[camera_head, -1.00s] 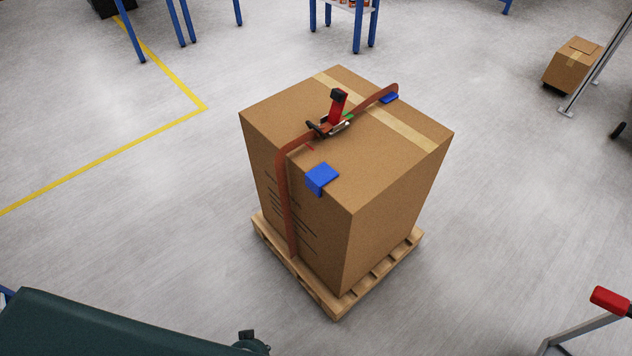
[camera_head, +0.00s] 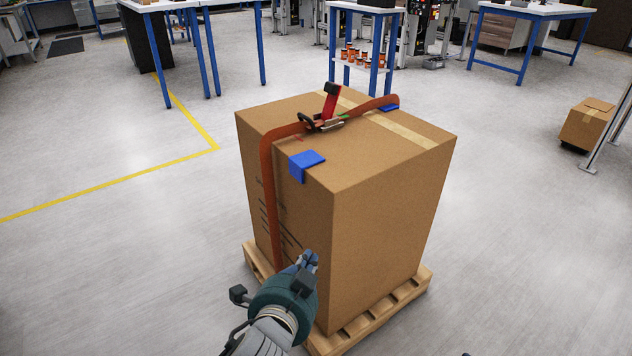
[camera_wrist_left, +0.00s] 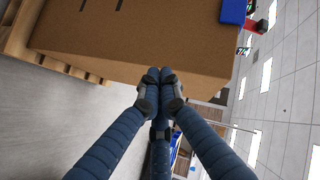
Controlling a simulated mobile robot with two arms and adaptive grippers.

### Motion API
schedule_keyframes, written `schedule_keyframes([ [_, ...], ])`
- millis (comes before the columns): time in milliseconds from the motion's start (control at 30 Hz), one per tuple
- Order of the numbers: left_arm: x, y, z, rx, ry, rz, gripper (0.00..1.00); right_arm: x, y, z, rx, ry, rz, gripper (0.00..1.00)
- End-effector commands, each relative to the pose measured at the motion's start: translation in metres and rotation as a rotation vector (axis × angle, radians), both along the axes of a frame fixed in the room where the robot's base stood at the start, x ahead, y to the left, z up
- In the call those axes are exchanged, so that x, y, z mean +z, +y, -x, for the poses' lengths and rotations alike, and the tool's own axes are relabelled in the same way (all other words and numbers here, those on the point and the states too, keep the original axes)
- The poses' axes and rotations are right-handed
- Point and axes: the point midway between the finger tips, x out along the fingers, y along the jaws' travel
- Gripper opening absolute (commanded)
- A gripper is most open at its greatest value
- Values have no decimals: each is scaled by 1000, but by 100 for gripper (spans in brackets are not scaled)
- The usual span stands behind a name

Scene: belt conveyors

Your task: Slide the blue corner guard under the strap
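The blue corner guard (camera_head: 307,163) sits over the near top edge of a large cardboard box (camera_head: 385,205), just right of the strap (camera_head: 267,185) and apart from it. It also shows at the top of the left wrist view (camera_wrist_left: 234,11). The orange-brown strap runs up the box's left face and across the top, with a red-handled ratchet (camera_head: 329,106). A second blue guard (camera_head: 390,107) lies at the strap's far end. My left gripper (camera_head: 309,259) is low in front of the box, below the guard; its fingertips meet (camera_wrist_left: 160,74) with nothing visible between them.
The box stands on a wooden pallet (camera_head: 385,312). A smaller box (camera_head: 587,124) is on the floor at right. Blue-legged tables (camera_head: 355,50) stand at the back. The floor around the pallet is mostly clear.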

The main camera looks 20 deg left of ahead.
Motion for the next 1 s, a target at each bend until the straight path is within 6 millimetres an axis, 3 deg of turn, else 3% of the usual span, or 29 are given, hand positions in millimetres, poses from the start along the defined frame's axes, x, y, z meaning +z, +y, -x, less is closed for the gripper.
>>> schedule_keyframes([
  [100,50,-5,-23,-33,-136,-254,0,2,0,0,0,-2,0,52],
  [200,84,-9,-34,-40,-227,-437,0,2,0,0,0,-2,0,52],
  [300,105,-12,-39,-36,-281,-551,0,2,0,0,0,-4,-1,52],
  [567,112,-9,-68,-29,-302,-595,0,16,7,-17,7,-95,-22,52],
  [800,111,-3,-116,-29,-300,-590,0,56,20,-47,22,-302,-70,52],
  [1000,110,8,-146,-30,-298,-591,0,95,29,-64,32,-476,-112,52],
])
